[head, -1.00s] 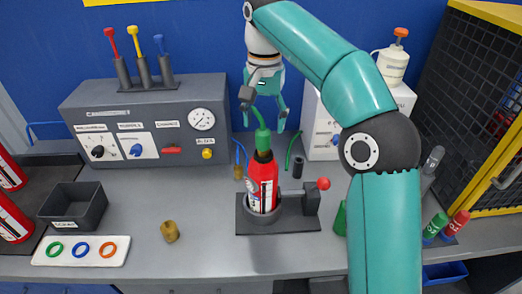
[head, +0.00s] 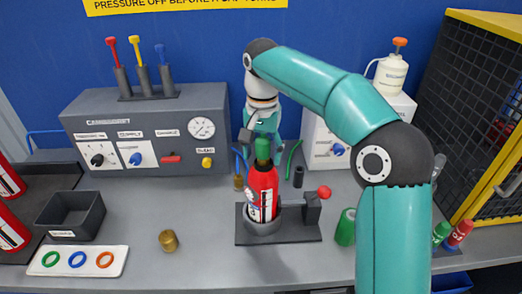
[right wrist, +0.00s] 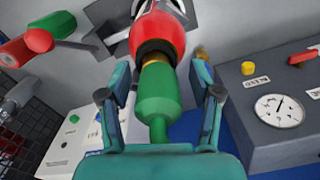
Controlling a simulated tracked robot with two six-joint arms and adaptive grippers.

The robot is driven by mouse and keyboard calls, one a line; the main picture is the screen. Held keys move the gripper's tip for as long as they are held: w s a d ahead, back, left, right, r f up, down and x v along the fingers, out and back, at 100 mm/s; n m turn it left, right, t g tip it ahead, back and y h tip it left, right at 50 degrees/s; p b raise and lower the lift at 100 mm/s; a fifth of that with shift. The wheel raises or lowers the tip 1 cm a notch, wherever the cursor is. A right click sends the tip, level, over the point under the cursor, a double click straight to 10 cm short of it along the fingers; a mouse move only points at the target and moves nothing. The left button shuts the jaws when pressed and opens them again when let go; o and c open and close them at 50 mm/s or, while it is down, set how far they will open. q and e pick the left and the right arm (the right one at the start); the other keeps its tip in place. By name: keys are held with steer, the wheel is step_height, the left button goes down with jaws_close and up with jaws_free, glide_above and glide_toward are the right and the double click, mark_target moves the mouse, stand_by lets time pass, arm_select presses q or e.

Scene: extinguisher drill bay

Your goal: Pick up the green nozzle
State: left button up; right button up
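The green nozzle (head: 262,150) stands upright on top of the red fire extinguisher (head: 263,188). In the right wrist view the nozzle (right wrist: 158,98) lies between my right gripper's fingers, its narrow end towards the palm. My right gripper (head: 264,143) is open around the nozzle from above, with a small gap on each side. The fingers also show in the right wrist view (right wrist: 160,92). The extinguisher sits upright in a dark clamp base (head: 299,233) with a red-knobbed lever. My left gripper is not in view.
A grey control panel (head: 150,122) with a gauge stands behind left. A dark bin (head: 87,226), a ring tray (head: 114,261) and a brass fitting (head: 168,240) lie left. A green cylinder (head: 345,228) stands right of the clamp. A mesh cage (head: 480,120) stands far right.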

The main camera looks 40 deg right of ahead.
jaws_close()
